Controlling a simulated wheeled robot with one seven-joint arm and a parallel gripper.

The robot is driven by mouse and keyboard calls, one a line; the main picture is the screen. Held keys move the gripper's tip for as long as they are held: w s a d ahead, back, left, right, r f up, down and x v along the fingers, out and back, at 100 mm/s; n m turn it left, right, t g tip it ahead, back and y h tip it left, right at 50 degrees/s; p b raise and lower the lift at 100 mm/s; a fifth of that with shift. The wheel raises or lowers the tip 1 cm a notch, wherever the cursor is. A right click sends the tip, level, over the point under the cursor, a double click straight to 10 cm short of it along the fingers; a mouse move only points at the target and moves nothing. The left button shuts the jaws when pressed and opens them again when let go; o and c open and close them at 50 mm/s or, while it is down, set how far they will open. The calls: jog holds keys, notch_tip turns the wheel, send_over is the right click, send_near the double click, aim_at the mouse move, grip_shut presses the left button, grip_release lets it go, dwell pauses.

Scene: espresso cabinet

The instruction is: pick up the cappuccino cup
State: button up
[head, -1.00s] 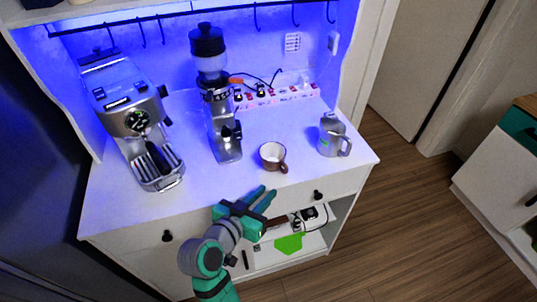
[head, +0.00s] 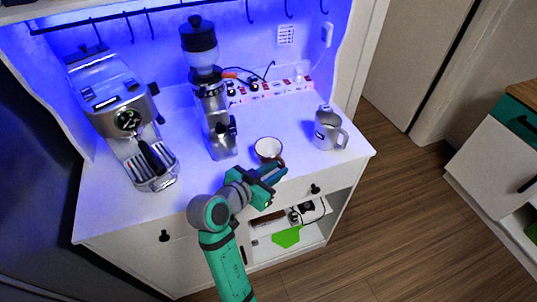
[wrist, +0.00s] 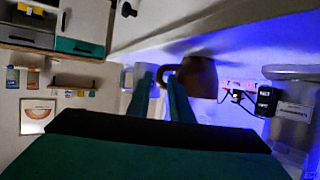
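The cappuccino cup (head: 267,147), white inside and brown outside, stands upright on the white counter near its front edge. My gripper (head: 275,172) is in front of it at the counter edge and partly covers its lower front. In the wrist view the cup (wrist: 203,76) is dark brown, just beyond my gripper (wrist: 160,93). Its handle points towards the gap between my two teal fingers, near the tips. The fingers stand apart, with a gap between them. I cannot tell whether they touch the handle.
A metal pitcher (head: 329,130) stands right of the cup. A coffee grinder (head: 215,115) is to the left, with an espresso machine (head: 126,120) further left. A power strip (head: 270,88) with cables lies behind. Drawers with black knobs sit below the counter (head: 110,210).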

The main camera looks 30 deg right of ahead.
jog(key=x, duration=0.3)
jog(key=shift+d+f, duration=0.2)
jog(key=shift+f, duration=0.15)
jog(key=shift+d+f, duration=0.1)
jog(key=shift+d, duration=0.3)
jog(key=shift+a, duration=0.1)
grip_shut()
